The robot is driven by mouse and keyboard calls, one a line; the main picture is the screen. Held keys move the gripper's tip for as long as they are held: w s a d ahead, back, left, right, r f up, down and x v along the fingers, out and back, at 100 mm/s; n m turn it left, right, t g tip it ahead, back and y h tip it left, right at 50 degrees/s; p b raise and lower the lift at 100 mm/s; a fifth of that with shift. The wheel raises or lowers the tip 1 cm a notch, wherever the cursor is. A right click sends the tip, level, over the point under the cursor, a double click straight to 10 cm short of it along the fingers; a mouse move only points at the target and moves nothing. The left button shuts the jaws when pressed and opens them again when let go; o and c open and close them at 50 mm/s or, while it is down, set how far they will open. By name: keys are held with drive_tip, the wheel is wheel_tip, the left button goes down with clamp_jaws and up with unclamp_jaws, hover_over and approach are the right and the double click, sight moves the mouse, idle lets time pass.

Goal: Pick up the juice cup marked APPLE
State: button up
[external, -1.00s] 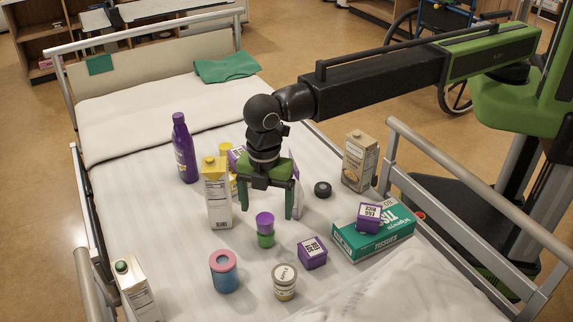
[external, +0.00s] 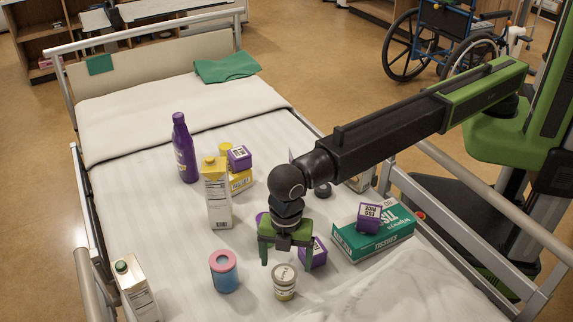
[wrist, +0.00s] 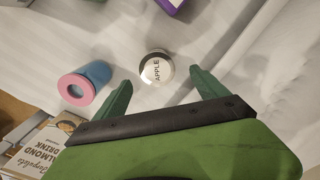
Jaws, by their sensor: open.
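The juice cup marked APPLE (external: 284,282) stands upright on the bed, a small pale cup with a printed lid. Its label reads APPLE in the wrist view (wrist: 156,69). My gripper (external: 286,258) is open and empty, just behind and above the cup in the external view. In the wrist view my green fingers (wrist: 158,90) point toward the cup, which sits just beyond the gap between their tips, nearer the left finger. The cup and fingers appear apart.
A blue cup with a pink rim (external: 224,271) stands left of the APPLE cup. A teal tissue box (external: 372,238) bears another purple box (external: 370,217). A carton (external: 217,193) and purple bottle (external: 184,148) stand farther back.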

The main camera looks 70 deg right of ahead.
sight(284, 274)
drive_tip(key=f+b, duration=0.1)
drive_tip(key=f, duration=0.1)
drive_tip(key=f+b, duration=0.4)
drive_tip(key=shift+w+f, duration=0.25)
drive_tip(key=shift+f, duration=0.1)
drive_tip(key=shift+r, duration=0.25)
drive_tip(key=c, duration=1.6)
drive_tip(key=shift+c, duration=0.2)
wheel_tip(284, 274, up, 5)
drive_tip(key=p, duration=0.5)
drive_tip(key=shift+r, duration=0.1)
drive_tip(key=w+d+r+p, duration=0.1)
drive_tip(key=d+r+p, duration=0.1)
drive_tip(key=d, duration=0.3)
drive_tip(key=w+d+r+p, duration=0.2)
drive_tip(key=d+r+p, duration=0.1)
drive_tip(key=d, duration=0.3)
drive_tip(key=shift+w+r+p, duration=0.3)
drive_tip(key=shift+r+p, duration=0.05)
drive_tip(key=shift+p, duration=0.1)
